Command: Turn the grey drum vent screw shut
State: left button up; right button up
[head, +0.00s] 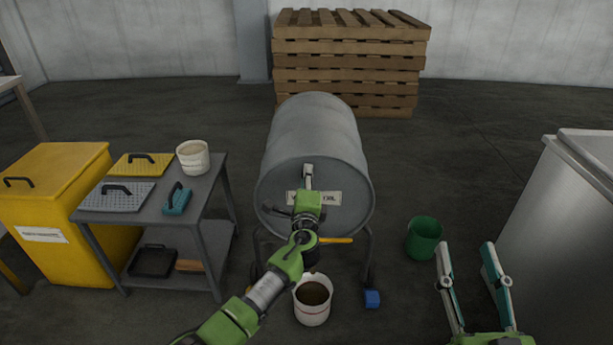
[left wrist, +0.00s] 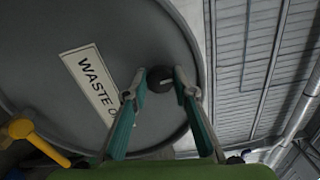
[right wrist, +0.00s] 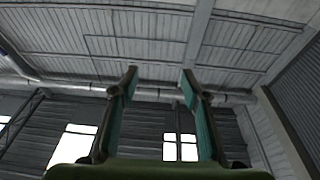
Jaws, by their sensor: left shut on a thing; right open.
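The grey drum (head: 315,130) lies on its side on a stand, its round end with a waste-oil label facing me. In the left wrist view the dark vent screw (left wrist: 159,79) sits on the drum's end face (left wrist: 60,25) beside the label (left wrist: 91,85). My left gripper (left wrist: 160,84) is shut on the vent screw, one finger on each side; it also shows in the head view (head: 308,172) against the upper part of the drum end. My right gripper (head: 467,252) is open and empty, low on the right, away from the drum; its fingers also show in the right wrist view (right wrist: 159,80).
A white bucket (head: 312,304) of dark liquid stands below the drum's yellow tap handle (head: 338,240). A blue block (head: 372,298) and a green bucket (head: 424,237) are on the floor. A grey cart (head: 150,210) and yellow bin (head: 60,255) stand left, a metal tank (head: 570,220) right.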

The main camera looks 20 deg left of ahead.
pick_arm(q)
jog(key=shift+d+m, duration=0.1)
jog(key=shift+m, duration=0.6)
pick_arm(e)
jog(key=shift+w+d+f+g, duration=0.15)
jog(key=shift+f+g, duration=0.25)
jog(key=shift+f, duration=0.3)
jog(key=shift+w+a+f+g, duration=0.1)
jog(key=shift+f+g, duration=0.3)
jog(key=shift+f, duration=0.3)
pick_arm(q)
jog(key=o, duration=1.1)
jog(key=shift+s, duration=0.1)
jog(key=v, duration=1.2)
